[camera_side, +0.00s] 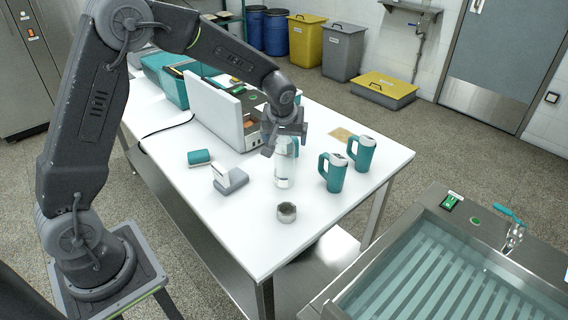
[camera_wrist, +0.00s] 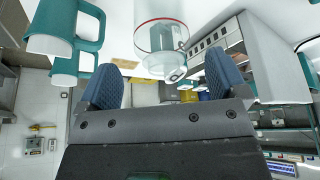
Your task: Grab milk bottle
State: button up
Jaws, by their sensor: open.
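A clear bottle (camera_side: 284,170), which I take to be the milk bottle, stands upright on the white table. It also shows in the wrist view as a clear round vessel (camera_wrist: 161,42) with a red line at its rim, at top centre. My gripper (camera_side: 283,143) is over the top of the bottle in the side view and partly covers it. In the wrist view my gripper (camera_wrist: 164,78) has its two blue pads wide apart, with the bottle beyond and between them. Whether the pads touch the bottle cannot be told from the side view.
Two teal mugs (camera_side: 333,173) (camera_side: 363,154) stand right of the bottle. A grey ring-shaped part (camera_side: 287,212) lies in front. A grey device (camera_side: 230,180) and a teal cylinder (camera_side: 199,157) are to the left. A white-sided box (camera_side: 213,112) stands behind. The table's front left is clear.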

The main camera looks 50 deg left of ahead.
jog(key=shift+a+x, duration=0.2)
jog(key=shift+x, duration=1.65)
jog(key=c, duration=1.2)
jog(key=shift+c, duration=0.2)
jog(key=shift+r, duration=0.2)
